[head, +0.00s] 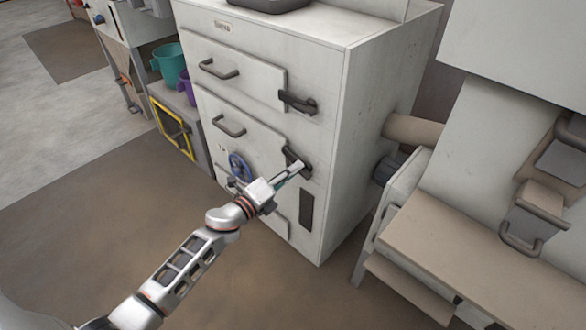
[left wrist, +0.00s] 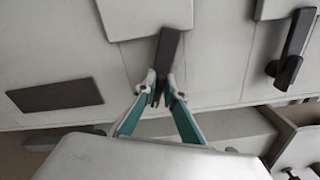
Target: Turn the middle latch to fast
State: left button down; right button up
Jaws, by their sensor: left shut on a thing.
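The middle latch (head: 293,157) is a dark bar on the front of the pale cabinet, at the right edge of the middle door. In the head view it slants down to the right. My left gripper (head: 298,170) is at it, and in the left wrist view the gripper's fingertips (left wrist: 163,88) are closed on one end of the dark latch bar (left wrist: 168,50). The fingers partly hide that end. The upper latch (head: 298,102) lies closer to level; it also shows in the left wrist view (left wrist: 290,50). My right gripper is out of view.
A dark flat plate (head: 306,208) sits below the middle latch. A blue handwheel (head: 240,167) and door handles (head: 229,127) stick out left of it. A pipe (head: 412,130) and a tan-topped bench (head: 470,245) stand to the right. The floor in front is clear.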

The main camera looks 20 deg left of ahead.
pick_arm(q)
jog(key=n, duration=0.2)
jog(key=n+p, duration=0.1)
jog(key=n, duration=0.1)
jog(key=shift+f, duration=0.25)
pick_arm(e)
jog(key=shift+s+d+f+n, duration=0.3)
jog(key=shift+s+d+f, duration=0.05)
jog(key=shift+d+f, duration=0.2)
pick_arm(q)
jog(key=c, duration=2.1)
grip_release()
jog(key=shift+f, duration=0.1)
jog(key=shift+c, duration=0.2)
